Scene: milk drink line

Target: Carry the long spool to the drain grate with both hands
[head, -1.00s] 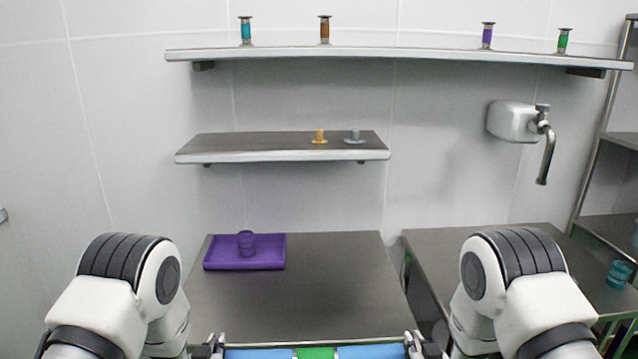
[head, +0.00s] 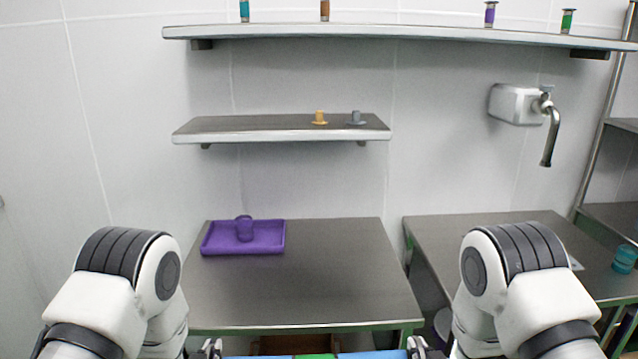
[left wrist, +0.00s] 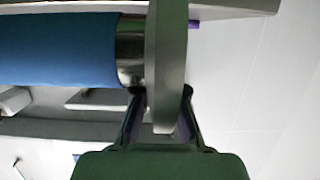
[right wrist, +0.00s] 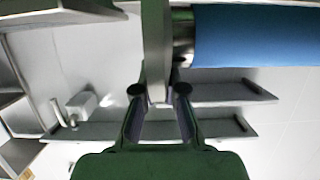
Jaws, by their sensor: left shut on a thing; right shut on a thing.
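The long spool (head: 370,355) shows only as a strip at the bottom edge of the head view, blue with a green middle band. My left gripper (head: 210,348) is at its left end. In the left wrist view, the fingers (left wrist: 160,105) are shut on the grey end flange (left wrist: 168,60), beside the blue body (left wrist: 60,50). My right gripper (head: 418,347) is at the right end. In the right wrist view, its fingers (right wrist: 159,100) are shut on the other flange (right wrist: 157,50). The spool looks about level. I cannot make out the drain grate in any view.
A steel table (head: 320,290) stands ahead with a purple tray (head: 215,246) holding a purple cup-like thing (head: 244,229). A second table (head: 480,235) is at right with a teal cup (head: 624,259). Wall shelves (head: 280,133) and a tap (head: 550,130) are behind.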

